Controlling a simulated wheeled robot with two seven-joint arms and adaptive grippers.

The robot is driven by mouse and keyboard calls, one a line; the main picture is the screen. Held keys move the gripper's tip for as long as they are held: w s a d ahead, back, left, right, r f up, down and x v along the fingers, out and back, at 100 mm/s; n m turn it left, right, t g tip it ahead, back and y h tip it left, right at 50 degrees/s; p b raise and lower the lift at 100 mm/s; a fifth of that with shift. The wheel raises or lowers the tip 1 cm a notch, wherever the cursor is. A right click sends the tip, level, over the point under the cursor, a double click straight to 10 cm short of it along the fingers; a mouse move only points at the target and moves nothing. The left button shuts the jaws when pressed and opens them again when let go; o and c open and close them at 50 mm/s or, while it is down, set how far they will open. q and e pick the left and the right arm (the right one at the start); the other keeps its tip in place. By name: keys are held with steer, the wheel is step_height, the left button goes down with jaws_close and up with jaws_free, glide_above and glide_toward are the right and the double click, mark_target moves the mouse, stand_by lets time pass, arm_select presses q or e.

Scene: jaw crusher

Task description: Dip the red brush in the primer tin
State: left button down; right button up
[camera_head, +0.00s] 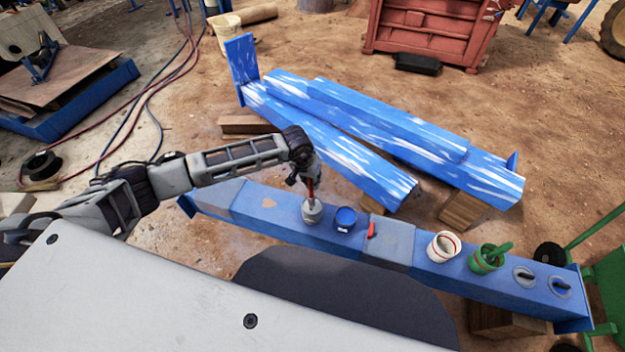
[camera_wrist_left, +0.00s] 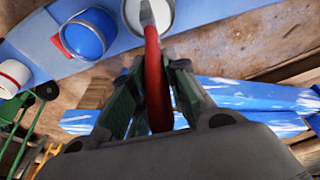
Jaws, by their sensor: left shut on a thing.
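My left gripper (camera_head: 309,182) is shut on the red brush (camera_head: 310,190) and holds it steeply, tip down, over the grey tin (camera_head: 312,213), apparently the primer tin, on the blue beam. In the left wrist view, the gripper (camera_wrist_left: 157,65) has its fingers on both sides of the red handle (camera_wrist_left: 154,90). The brush's metal end overlaps the opening of the tin (camera_wrist_left: 164,17), which has pale contents. The bristle tip is not clear, so I cannot tell how deep it sits. My right gripper is not in view.
White-streaked blue beams (camera_head: 350,160) lie behind.

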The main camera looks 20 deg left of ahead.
arm_select(q)
steer(key=shift+w+a+r+p, duration=0.1)
steer(key=shift+w+r+p, duration=0.2)
steer(key=shift+r, duration=0.7)
steer(key=shift+w+a+r+p, duration=0.1)
steer(key=shift+r+p, duration=0.25)
steer(key=shift+r, duration=0.6)
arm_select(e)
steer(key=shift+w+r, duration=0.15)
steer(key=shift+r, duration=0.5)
arm_select(q)
steer(key=shift+r, duration=0.1)
steer(key=shift+r+p, duration=1.05)
steer(key=shift+r, duration=1.4)
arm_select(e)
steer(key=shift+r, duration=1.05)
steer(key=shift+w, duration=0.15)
